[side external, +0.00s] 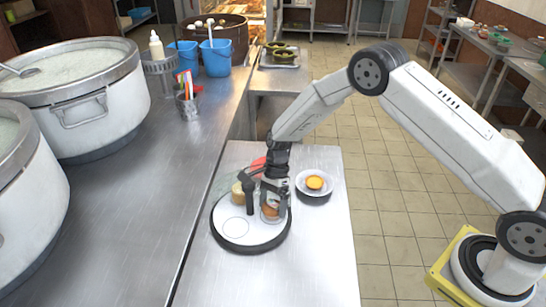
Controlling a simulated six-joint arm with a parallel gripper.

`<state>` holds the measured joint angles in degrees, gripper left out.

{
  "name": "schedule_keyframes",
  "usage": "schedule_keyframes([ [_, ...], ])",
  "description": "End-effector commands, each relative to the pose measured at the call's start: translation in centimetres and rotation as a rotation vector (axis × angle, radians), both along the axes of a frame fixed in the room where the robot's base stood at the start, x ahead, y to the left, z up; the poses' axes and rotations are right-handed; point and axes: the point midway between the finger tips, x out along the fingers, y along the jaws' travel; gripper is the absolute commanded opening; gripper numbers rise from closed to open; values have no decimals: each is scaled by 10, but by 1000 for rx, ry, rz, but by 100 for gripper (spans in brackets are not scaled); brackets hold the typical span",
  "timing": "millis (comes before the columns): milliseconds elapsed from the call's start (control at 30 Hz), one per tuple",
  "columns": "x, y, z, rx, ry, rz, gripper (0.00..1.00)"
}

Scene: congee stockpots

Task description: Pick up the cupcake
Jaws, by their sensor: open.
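My gripper (267,207) points down over a round white board with a dark rim (232,228). Its jaws are open, with one finger on each side of a small brown item, which looks like the cupcake (270,211). The item sits on the right part of the board, partly hidden by the right finger. I cannot tell whether a finger touches it. A pale yellow, round item (238,193) stands on the board just left of the gripper, partly hidden behind it.
A white bowl (300,187) with an orange-yellow item (315,183) stands right of the gripper. Something red (258,163) shows behind the gripper. Large stockpots (110,105) and a cup of colourful utensils (188,105) stand on the left counter. The front metal tabletop (290,275) is clear.

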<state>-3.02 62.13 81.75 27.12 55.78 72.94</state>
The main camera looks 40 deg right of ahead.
Motion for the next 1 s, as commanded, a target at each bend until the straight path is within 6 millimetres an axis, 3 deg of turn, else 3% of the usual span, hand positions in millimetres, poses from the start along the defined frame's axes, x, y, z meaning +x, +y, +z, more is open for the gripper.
schedule_keyframes([
  [400,0,0,0,0,0,0,100],
  [467,0,0,0,0,0,0,84],
  [633,0,0,0,0,0,0,30],
  [667,0,0,0,0,0,0,26],
  [1000,0,0,2,0,0,0,26],
])
